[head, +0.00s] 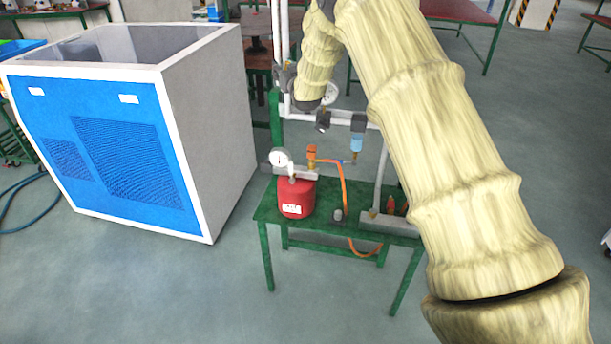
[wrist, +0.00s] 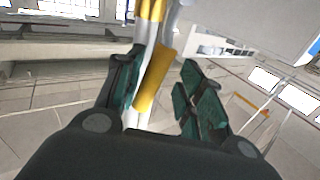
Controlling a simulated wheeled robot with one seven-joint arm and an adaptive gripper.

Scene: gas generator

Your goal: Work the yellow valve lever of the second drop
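The yellow valve lever (wrist: 154,78) stands in front of a white pipe (wrist: 138,115) with a yellow band at its top in the wrist view. My gripper (wrist: 163,65) is open, with its dark, green-padded fingers on either side of the lever. The lever is closer to the left finger, with a gap to the right finger. I cannot tell whether the left finger touches it. In the head view my cream-covered arm reaches to the white piping (head: 345,117) behind the green table. I cannot make out the lever or the fingers there.
A green table (head: 262,214) holds a red tank (head: 296,197), a round gauge (head: 281,158) and an orange hose (head: 345,190). A blue filter (head: 357,143) hangs from the piping. A large blue and white cabinet (head: 215,130) stands at left. The floor in front is clear.

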